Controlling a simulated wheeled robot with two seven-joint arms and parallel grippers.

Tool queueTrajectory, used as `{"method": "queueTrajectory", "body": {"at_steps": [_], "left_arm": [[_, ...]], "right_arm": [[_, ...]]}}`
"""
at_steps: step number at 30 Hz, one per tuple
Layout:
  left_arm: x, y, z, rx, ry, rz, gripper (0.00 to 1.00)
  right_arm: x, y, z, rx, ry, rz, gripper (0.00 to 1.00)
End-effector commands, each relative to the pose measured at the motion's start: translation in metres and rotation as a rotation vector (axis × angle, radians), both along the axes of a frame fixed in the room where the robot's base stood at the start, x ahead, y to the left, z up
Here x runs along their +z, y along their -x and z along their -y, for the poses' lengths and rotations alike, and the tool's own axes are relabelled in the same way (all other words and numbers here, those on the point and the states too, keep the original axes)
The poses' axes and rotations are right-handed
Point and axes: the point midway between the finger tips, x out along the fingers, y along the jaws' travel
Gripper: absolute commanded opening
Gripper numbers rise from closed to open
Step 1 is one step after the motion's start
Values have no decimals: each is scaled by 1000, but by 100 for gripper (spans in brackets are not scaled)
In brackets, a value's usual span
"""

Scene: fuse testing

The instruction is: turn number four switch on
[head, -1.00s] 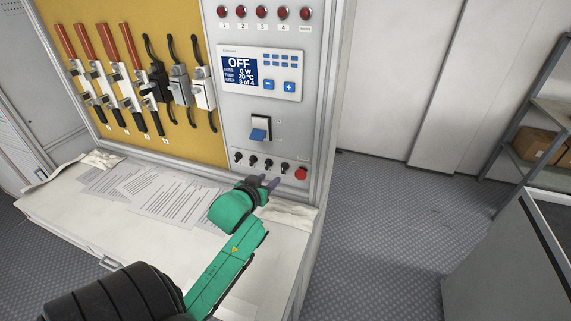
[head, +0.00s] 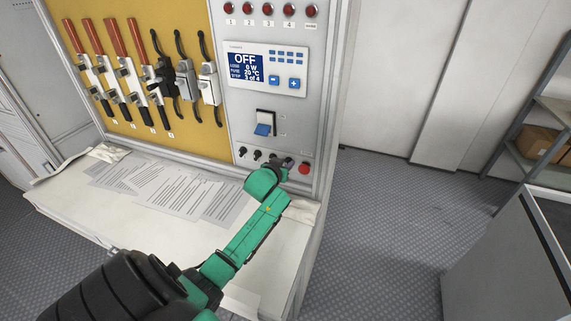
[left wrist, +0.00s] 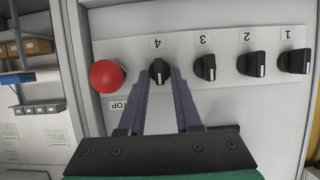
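The number four switch (left wrist: 160,71) is a black rotary knob with a white pointer line, under the label 4 in the left wrist view. Its line points down in that view, much like those on the neighbouring knobs. My left gripper (left wrist: 162,78) has its two purple fingers apart, one on each side of this knob. I cannot tell whether the fingertips touch it. In the head view my left gripper (head: 284,168) is at the lower panel and largely covers the number four knob.
Knobs three (left wrist: 205,67), two (left wrist: 252,64) and one (left wrist: 294,61) sit in the same row. A red stop button (left wrist: 107,76) is close on the other side. The display (head: 247,68) reads OFF. Papers (head: 170,188) lie on the white bench below.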

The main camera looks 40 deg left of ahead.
Motion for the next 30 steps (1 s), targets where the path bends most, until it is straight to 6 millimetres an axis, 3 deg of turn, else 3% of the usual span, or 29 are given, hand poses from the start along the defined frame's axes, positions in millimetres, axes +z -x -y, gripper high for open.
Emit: {"method": "queueTrajectory", "body": {"at_steps": [17,30], "left_arm": [[-1,0,1,1,-40,-14,0],[-4,-2,5,2,-328,-112,0]], "right_arm": [[-3,3,-1,0,-1,-4,50],[-22,3,-3,0,-3,-5,50]]}}
